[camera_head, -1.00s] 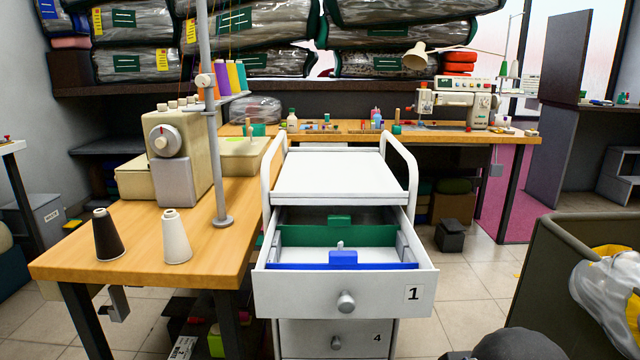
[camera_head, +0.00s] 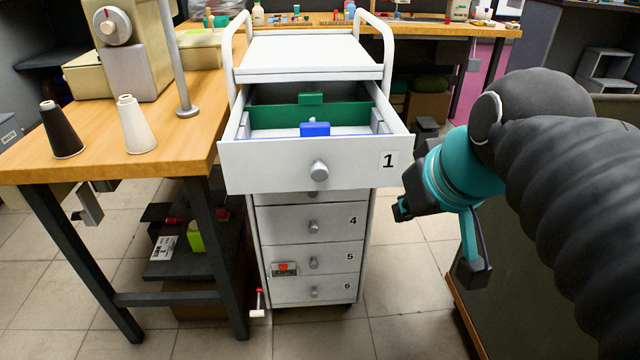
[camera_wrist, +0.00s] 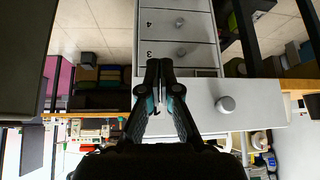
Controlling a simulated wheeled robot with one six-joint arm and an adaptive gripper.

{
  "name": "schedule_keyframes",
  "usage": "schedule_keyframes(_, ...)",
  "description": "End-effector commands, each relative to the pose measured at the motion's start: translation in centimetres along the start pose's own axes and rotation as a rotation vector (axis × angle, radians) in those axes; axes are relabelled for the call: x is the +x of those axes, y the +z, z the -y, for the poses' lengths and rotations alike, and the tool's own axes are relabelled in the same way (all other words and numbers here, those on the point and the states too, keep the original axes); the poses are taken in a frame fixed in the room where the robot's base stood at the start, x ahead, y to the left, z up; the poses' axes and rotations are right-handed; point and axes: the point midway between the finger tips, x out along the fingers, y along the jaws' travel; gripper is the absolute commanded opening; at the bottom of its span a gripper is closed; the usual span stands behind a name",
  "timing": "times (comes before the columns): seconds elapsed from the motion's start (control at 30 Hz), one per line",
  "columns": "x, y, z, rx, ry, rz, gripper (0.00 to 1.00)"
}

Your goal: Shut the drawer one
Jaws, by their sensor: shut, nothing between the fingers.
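Drawer one (camera_head: 270,165) is a white drawer marked 1 with a round grey knob (camera_head: 319,171). It is pulled well out of the white cart (camera_head: 310,75), and green and blue dividers show inside it. My gripper (camera_head: 401,209) is just right of the drawer front's lower right corner in the head view, partly hidden by its own wrist. In the wrist view, which is upside down, my gripper (camera_wrist: 159,64) has its fingers together with nothing held. Drawer one's front (camera_wrist: 258,112) and knob (camera_wrist: 226,104) show to the right of the fingers there. I cannot tell if they touch the drawer.
The lower drawers (camera_head: 315,257) look shut. A wooden table (camera_head: 185,130) with a black cone (camera_head: 62,130) and a white cone (camera_head: 135,125) stands close on the left. A dark bin (camera_head: 560,270) is at the right, behind my arm. Floor (camera_head: 410,290) is free between cart and bin.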

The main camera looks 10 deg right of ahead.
Motion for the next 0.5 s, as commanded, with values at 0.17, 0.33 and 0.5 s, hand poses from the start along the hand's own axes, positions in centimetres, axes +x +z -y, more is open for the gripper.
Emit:
schedule_keyframes(0.17, -4.0, -2.5, 1.8, -0.272, -0.079, -0.045, 0.0)
schedule_keyframes(0.33, -8.5, -3.9, 4.3, -0.622, -0.163, -0.099, 0.0)
schedule_keyframes(0.5, -11.4, -3.9, 6.5, -0.948, -0.232, -0.143, 0.0)
